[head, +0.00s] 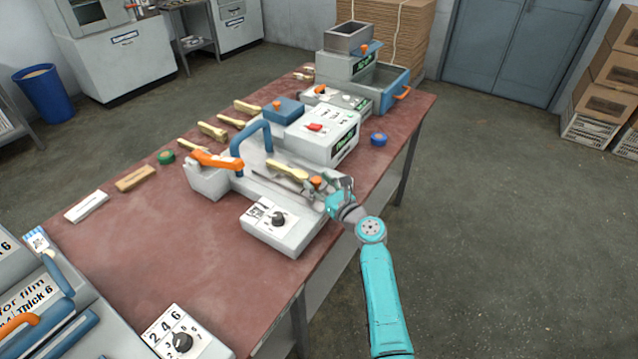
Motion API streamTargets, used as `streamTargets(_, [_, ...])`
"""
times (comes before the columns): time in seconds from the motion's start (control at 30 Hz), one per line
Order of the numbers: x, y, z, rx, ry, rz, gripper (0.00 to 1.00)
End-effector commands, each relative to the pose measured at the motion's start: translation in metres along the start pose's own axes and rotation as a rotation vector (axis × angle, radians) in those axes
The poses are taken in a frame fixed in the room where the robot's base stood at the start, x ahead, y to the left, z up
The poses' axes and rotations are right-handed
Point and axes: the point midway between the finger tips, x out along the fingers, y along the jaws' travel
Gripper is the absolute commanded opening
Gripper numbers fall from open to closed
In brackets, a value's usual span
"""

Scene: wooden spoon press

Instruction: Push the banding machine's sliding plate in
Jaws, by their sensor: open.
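The machine my gripper is at, which I take for the banding machine (322,134), stands in the middle of the red table. It has a white housing with a red switch, a blue arched handle, an orange lever at the left and a dial box (283,224) in front. A wooden spoon (288,171) lies on its grey bed. A small orange knob (317,182) sits at the bed's right end, seemingly on the sliding plate; the plate's outline is hard to tell. My gripper (332,190) is open, close beside the knob; whether they touch is unclear.
Wooden spoons (212,131), a green roll (166,157) and a wooden block (135,178) lie along the table's left edge. A blue roll (378,139) is at the right edge. Another machine (346,66) stands behind. Floor right of the table (398,98) is clear.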

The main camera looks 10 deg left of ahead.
Motion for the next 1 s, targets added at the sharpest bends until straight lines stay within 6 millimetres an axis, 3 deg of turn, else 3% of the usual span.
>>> streamTargets(0.23, [-0.022,0.000,-0.001,-0.001,0.000,-0.002,0.56])
streamTargets(0.7, [-0.106,-0.001,-0.001,0.000,0.000,-0.002,0.56])
streamTargets(1.0, [-0.120,0.000,-0.001,0.000,0.001,-0.001,0.56])
